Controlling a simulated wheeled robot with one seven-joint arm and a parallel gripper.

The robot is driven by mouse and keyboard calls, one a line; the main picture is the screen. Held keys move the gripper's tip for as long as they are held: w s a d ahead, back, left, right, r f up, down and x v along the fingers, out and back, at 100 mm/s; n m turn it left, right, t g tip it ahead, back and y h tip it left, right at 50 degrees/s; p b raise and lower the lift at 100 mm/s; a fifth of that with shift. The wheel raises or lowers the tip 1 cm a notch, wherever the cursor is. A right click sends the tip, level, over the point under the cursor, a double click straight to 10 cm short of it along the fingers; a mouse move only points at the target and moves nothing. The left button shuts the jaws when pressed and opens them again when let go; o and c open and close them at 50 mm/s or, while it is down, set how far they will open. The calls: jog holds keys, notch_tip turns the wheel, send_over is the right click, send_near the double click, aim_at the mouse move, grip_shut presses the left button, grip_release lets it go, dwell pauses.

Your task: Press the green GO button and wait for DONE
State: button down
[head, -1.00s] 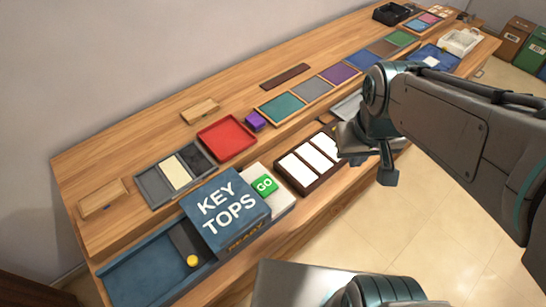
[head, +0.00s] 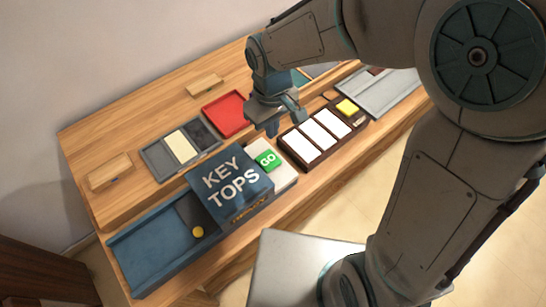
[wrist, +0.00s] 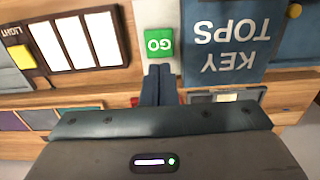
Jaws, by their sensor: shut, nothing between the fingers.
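The green GO button (head: 267,160) sits on a pale panel at the right side of the blue KEY TOPS box (head: 222,199). In the wrist view the GO button (wrist: 159,36) is just beyond my fingertips, upside down. My gripper (head: 271,129) is shut and empty, above and behind the button in the head view. In the wrist view my gripper's fingers (wrist: 158,70) are together, pointing at the button's lower edge; contact is not visible. Small amber lettering (head: 249,218) shows on the box's front, too small to read surely now.
A dark frame with white keys (head: 323,134) and a yellow button (head: 346,107) lies right of the GO panel. A red tray (head: 226,112) and a grey tray (head: 160,163) are behind. A blue channel (head: 140,262) with a yellow knob (head: 198,232) extends left.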

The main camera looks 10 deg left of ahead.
jog(key=p, duration=0.2)
send_near(273, 171)
jog(key=f, duration=0.5)
jog(key=shift+w+a+f, duration=0.1)
jog(key=shift+w+a, duration=0.1)
jog(key=shift+w, duration=0.2)
jog(key=shift+f, duration=0.1)
jog(key=shift+f+b, duration=0.85)
jog(key=shift+b, duration=0.4)
jog(key=shift+s+d+f, duration=0.15)
jog(key=shift+s+d, duration=0.1)
jog(key=shift+s, duration=0.2)
notch_tip(273, 171, up, 15)
jog(key=p, duration=0.1)
jog(key=shift+w+a+p, duration=0.25)
jog(key=shift+w+p, duration=0.1)
jog(key=shift+w, duration=0.05)
